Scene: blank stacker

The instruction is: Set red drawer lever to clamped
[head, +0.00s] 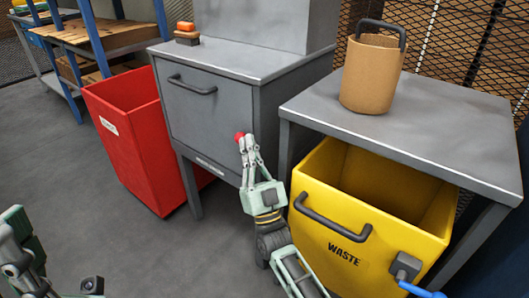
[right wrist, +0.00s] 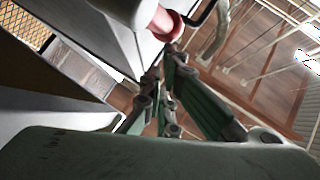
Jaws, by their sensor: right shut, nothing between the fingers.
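The red lever end (head: 239,135) shows at the front right edge of the grey drawer cabinet (head: 213,125); the rest of the lever is hidden. In the right wrist view a red, round-ended part (right wrist: 166,24) sticks out beside the grey panel. My right gripper (head: 247,143) is shut and empty, its fingertips right at the red end in the head view. I cannot tell whether they touch it. The lever's setting cannot be read. Part of my left gripper (head: 20,262) shows at the lower left, its fingers unclear.
A red bin (head: 130,140) stands left of the cabinet. A yellow waste bin (head: 335,240) sits under a grey table (head: 440,120) at the right, close to my right arm. A brown container (head: 372,75) stands on that table.

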